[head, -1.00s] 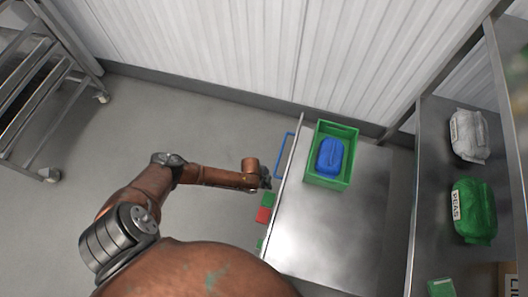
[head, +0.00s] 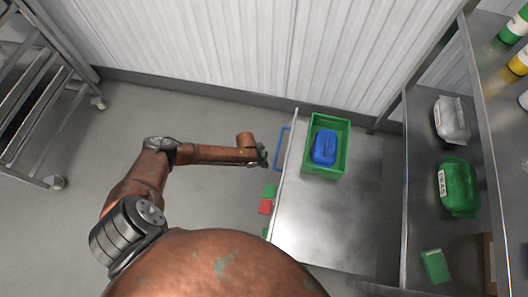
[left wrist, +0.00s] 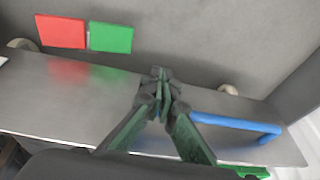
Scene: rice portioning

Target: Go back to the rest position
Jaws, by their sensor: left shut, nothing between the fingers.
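My left gripper (head: 263,156) is at the left edge of the steel table (head: 300,230) in the head view, next to a blue handle (head: 281,148). In the left wrist view the left gripper (left wrist: 160,75) has its fingers together with nothing between them. The blue handle (left wrist: 240,126) is to the right of the fingers there. My right gripper does not show in either view.
A green crate (head: 342,150) holding a blue container (head: 325,147) stands on the table. Red (head: 265,207) and green (head: 270,191) squares are at its left edge. A shelf at the right bears a white bag (head: 451,119) and a green bag (head: 459,188). A wheeled rack (head: 50,120) stands at left.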

